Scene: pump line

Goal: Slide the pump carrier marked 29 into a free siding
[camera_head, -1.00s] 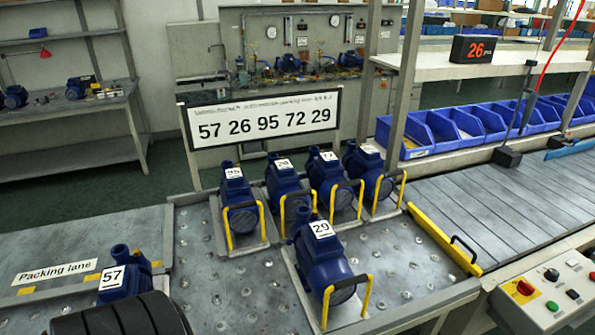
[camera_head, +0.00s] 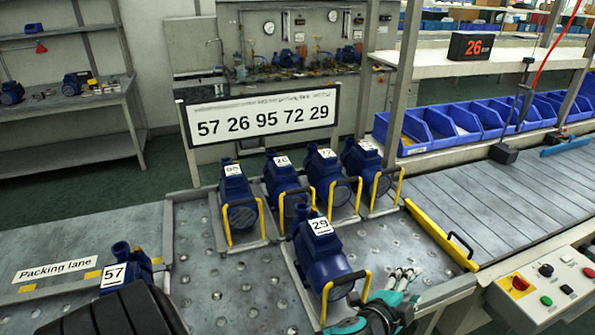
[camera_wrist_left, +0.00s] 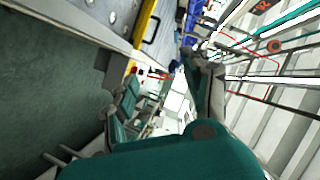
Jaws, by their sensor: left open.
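The pump carrier marked 29 (camera_head: 322,262) stands on the ball table (camera_head: 247,297) in the head view. It is a blue pump on a grey plate, with a yellow-framed handle with a black grip at its near end. My left gripper (camera_head: 403,276), teal and grey, is at the lower middle, right of that handle and apart from it. It is open and empty. In the left wrist view mostly teal arm parts show, and carrier 29 cannot be made out. My right gripper is not in view. No siding can be clearly picked out as free.
Behind 29 stand carriers 95 (camera_head: 237,201), 26 (camera_head: 284,187), 72 (camera_head: 327,178) and one with an unreadable label (camera_head: 366,172). A yellow bar (camera_head: 440,236) edges the conveyor. Bare table lies left and right of 29.

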